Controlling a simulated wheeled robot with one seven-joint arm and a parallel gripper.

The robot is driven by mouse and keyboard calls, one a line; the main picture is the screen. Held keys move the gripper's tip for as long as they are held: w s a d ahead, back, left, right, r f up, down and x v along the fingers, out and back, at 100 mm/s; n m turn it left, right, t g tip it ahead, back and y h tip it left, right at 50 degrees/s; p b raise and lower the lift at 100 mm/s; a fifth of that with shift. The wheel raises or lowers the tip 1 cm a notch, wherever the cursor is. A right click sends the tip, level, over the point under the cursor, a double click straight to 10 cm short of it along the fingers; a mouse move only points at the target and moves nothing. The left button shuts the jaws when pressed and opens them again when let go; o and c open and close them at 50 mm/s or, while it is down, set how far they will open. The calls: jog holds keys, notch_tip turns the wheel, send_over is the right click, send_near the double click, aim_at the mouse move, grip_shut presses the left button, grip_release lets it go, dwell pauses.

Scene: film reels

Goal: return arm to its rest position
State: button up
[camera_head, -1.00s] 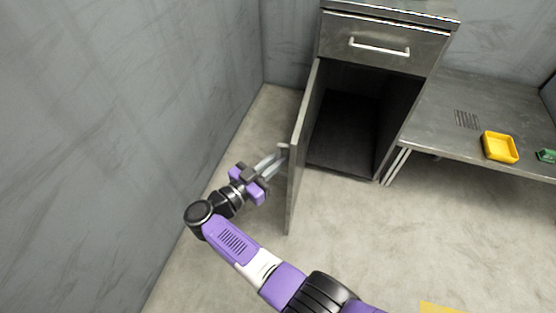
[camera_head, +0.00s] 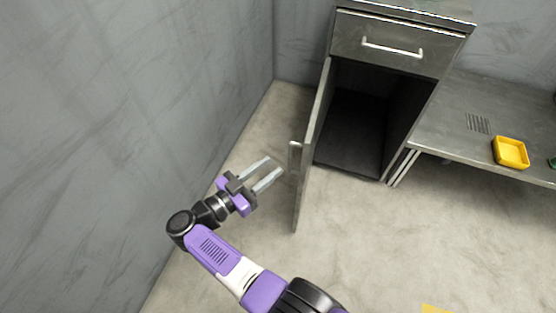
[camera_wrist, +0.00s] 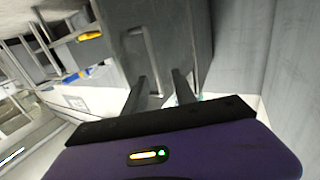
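My gripper (camera_head: 272,171) is open and empty, its two grey fingers apart, just left of the open cabinet door (camera_head: 312,150). A small gap shows between the fingertips and the door's handle (camera_head: 295,157). In the wrist view my gripper (camera_wrist: 157,84) also shows both fingers spread, with the handle (camera_wrist: 152,58) beyond them. My purple and white arm reaches up and left from the bottom of the head view.
The grey cabinet (camera_head: 400,45) stands open, its lower space dark and its drawer shut. A low metal table (camera_head: 455,125) at right holds a yellow tray (camera_head: 511,153). A grey wall (camera_head: 130,100) is close on the left.

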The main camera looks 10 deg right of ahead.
jog(key=shift+s+a, duration=0.3)
jog(key=shift+a, duration=0.2)
